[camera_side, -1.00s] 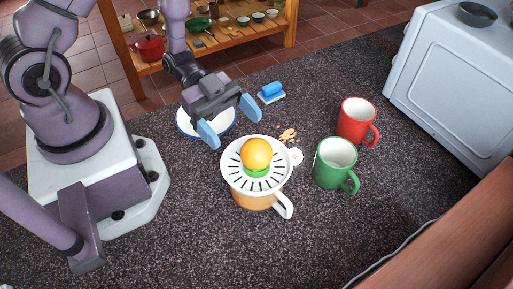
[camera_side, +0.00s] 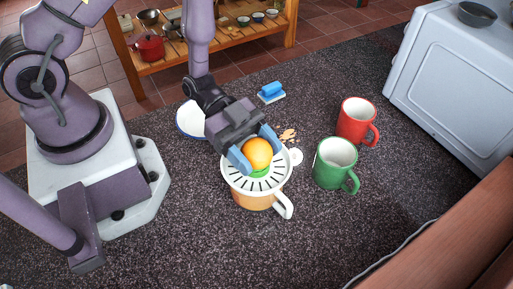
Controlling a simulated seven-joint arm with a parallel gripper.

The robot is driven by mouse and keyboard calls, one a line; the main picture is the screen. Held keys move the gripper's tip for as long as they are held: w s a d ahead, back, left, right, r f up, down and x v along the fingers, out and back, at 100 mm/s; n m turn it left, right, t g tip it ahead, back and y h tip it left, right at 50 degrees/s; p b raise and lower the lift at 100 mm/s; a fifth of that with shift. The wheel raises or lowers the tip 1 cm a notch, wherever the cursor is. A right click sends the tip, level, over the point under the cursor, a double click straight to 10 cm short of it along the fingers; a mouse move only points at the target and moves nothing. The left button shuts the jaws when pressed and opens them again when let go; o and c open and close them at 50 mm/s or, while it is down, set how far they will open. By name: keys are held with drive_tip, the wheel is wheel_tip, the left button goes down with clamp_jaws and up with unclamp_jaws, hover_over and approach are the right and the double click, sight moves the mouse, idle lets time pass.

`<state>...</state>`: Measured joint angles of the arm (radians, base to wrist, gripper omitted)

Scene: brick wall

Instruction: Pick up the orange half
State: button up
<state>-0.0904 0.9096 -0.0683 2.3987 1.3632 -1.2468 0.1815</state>
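The orange half (camera_side: 257,154) sits on a green reamer on the white slotted top of a citrus juicer (camera_side: 237,184). The juicer rests on a cup with a tan lower part and a white handle. My gripper (camera_side: 255,151) is over the juicer from the upper left. Its two blue fingers are apart, one to the left of the orange half and one behind it at the upper right. The fingers are spread about as wide as the orange half; I cannot tell whether they touch it.
A green mug (camera_side: 336,165) and a red mug (camera_side: 357,122) stand right of the juicer. A white plate with a blue rim (camera_side: 188,122) is partly hidden behind my gripper. A blue brush (camera_side: 271,91) lies farther back. The front counter (camera_side: 230,250) is clear.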

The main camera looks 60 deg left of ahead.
sight(257, 144)
drive_tip(key=c, duration=0.3)
drive_tip(key=shift+c, duration=0.2)
drive_tip(key=shift+r, duration=0.1)
wheel_tip(257, 144, up, 10)
drive_tip(key=shift+f, duration=0.1)
idle(0.3)
